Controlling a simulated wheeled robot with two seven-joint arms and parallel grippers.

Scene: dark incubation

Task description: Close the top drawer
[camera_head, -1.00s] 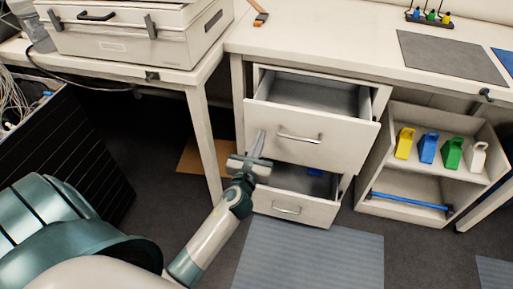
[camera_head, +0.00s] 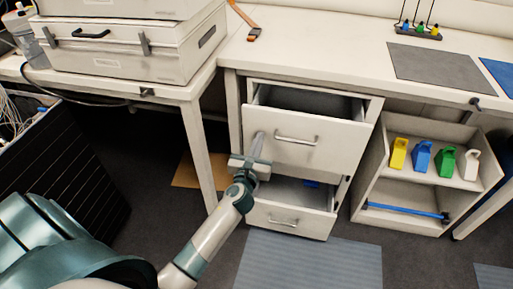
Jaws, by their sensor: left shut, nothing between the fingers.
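The lower drawer (camera_head: 290,218) is also open, below and behind my left gripper. My right gripper is not in view.
A shelf unit (camera_head: 376,187) with yellow, blue, green and white holders stands to the right. A desk leg (camera_head: 199,150) and white cases (camera_head: 130,55) are to the left. A grey-blue mat (camera_head: 310,262) lies on the floor in front.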

